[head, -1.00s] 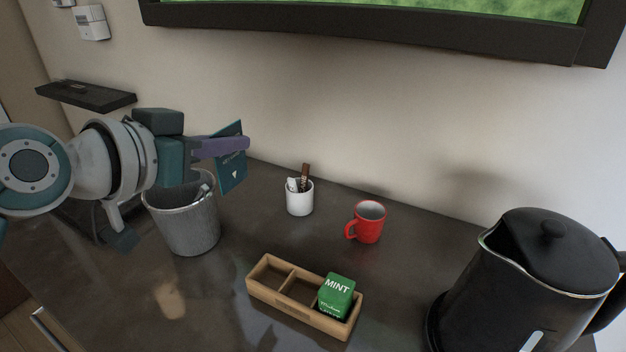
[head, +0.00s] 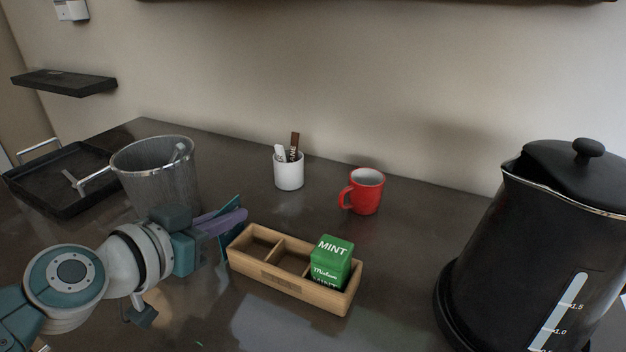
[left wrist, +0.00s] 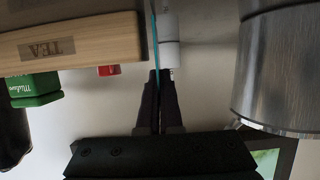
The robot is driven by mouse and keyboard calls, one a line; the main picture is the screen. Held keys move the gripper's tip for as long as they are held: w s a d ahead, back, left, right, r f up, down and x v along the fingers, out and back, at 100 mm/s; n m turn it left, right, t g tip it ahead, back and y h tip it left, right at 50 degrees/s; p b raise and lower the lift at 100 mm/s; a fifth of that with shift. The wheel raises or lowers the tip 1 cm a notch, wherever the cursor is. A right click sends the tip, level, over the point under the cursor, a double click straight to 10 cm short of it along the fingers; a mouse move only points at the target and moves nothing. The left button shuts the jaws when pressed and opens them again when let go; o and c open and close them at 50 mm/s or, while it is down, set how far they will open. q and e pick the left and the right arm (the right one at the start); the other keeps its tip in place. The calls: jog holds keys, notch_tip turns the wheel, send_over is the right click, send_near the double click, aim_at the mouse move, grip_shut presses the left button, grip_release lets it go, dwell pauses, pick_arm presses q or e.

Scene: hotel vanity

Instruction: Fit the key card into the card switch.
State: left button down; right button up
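The teal key card (head: 222,246) is pinched in my left gripper (head: 232,219), beside the left end of the wooden tea box. In the left wrist view the card (left wrist: 155,40) shows edge-on as a thin teal line between the closed dark fingers (left wrist: 158,82). Part of the card is hidden behind the gripper in the head view. A white wall unit (head: 71,10), which looks like the card switch, is at the top left, cut by the frame edge and far from the card. My right gripper is not in view.
The wooden tea box (head: 290,283) holds a green mint packet (head: 330,262). A metal ice bucket (head: 160,180), black tray (head: 60,195), white cup (head: 289,172), red mug (head: 365,192) and black kettle (head: 540,240) stand on the counter. A dark shelf (head: 65,82) juts from the wall.

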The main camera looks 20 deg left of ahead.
pick_arm(q)
jog(key=shift+f, duration=0.15)
jog(key=shift+f, duration=0.15)
jog(key=c, duration=1.1)
grip_release()
